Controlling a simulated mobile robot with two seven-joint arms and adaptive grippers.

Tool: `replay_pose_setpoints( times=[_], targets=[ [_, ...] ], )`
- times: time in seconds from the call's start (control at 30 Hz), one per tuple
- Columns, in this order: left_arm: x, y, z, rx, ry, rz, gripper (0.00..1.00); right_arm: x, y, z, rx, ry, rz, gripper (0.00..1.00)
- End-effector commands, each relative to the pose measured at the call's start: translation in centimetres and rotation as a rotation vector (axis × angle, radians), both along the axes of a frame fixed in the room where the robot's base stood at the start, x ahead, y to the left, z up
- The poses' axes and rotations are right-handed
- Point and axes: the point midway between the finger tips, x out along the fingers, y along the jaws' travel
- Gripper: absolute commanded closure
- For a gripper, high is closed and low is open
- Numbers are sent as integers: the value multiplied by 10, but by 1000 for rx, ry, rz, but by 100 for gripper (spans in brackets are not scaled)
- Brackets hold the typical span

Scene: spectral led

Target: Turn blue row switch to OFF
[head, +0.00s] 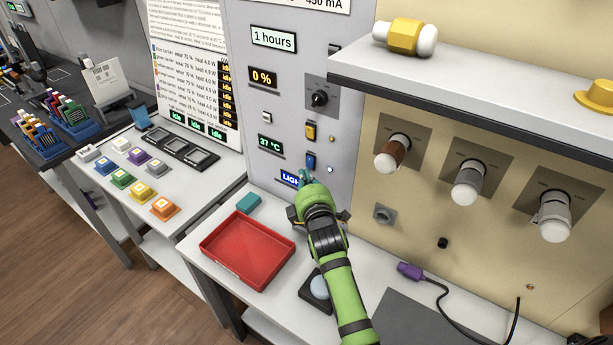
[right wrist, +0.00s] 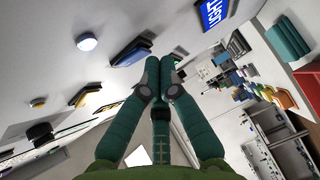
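The blue row switch (head: 310,162) is a small blue rocker on the grey wall panel, below a yellow switch (head: 310,131). In the right wrist view the blue switch (right wrist: 130,51) lies just beside my fingertips. My right gripper (head: 305,177) is just below the blue switch, close to the panel. In the right wrist view its teal fingers (right wrist: 160,65) are pressed together with nothing between them. I cannot tell whether they touch the switch. A small round white lamp (head: 330,169) is right of the switch. My left gripper is not in view.
A blue LIGHT sign (head: 289,179) is left of my fingers. A black knob (head: 319,98) sits higher on the panel. A red tray (head: 246,251) and a teal block (head: 248,202) are on the table. A white shelf (head: 470,75) juts out at upper right.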

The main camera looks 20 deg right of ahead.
Motion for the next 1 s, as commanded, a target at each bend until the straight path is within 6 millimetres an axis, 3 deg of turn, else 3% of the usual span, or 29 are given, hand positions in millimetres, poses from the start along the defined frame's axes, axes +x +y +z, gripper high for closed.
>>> replay_pose_setpoints(
  times=[0.17,0.47,0.8,1.0],
  targets=[
    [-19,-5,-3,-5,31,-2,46,-1,2,-1,2,0,1,100],
    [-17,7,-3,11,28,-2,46,-1,2,-1,0,-1,1,100],
    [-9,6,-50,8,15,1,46,7,-7,-15,-139,-110,0,100],
    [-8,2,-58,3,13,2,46,9,-10,-12,-184,-144,0,100]
  ],
)
